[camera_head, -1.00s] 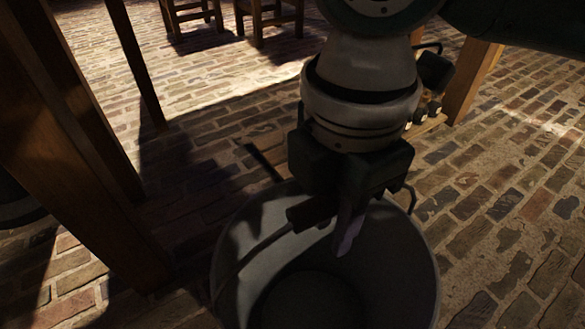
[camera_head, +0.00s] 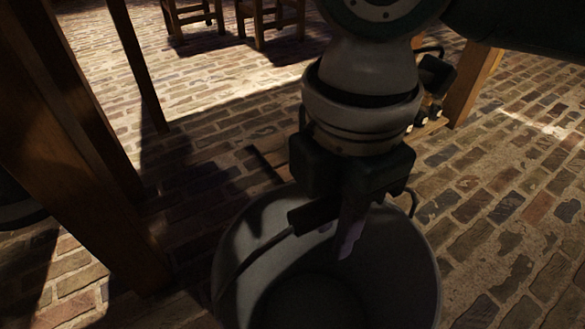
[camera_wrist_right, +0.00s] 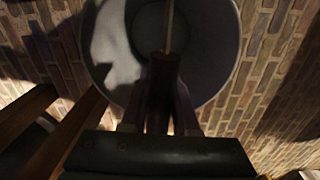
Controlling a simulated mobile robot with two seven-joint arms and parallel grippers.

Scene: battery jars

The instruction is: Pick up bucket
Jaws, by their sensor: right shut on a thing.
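A grey, round metal bucket (camera_head: 405,262) sits at the bottom centre of the head view, with its open top facing up. A thin wire handle with a dark grip (camera_head: 312,214) rises over its opening. My right gripper (camera_head: 345,225) is shut on the handle's dark grip, above the bucket's mouth. In the right wrist view the bucket (camera_wrist_right: 222,50) is at the top, and my right gripper (camera_wrist_right: 163,95) is closed around the grip. The bucket's inside looks empty but is dark. My left gripper is not in view.
Wooden posts (camera_head: 60,130) stand close on the left. Wooden stool legs (camera_head: 270,20) are at the back. A wooden leg (camera_head: 472,82) with small items beside it stands behind my right arm. Brick floor (camera_head: 510,220) is open on the right.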

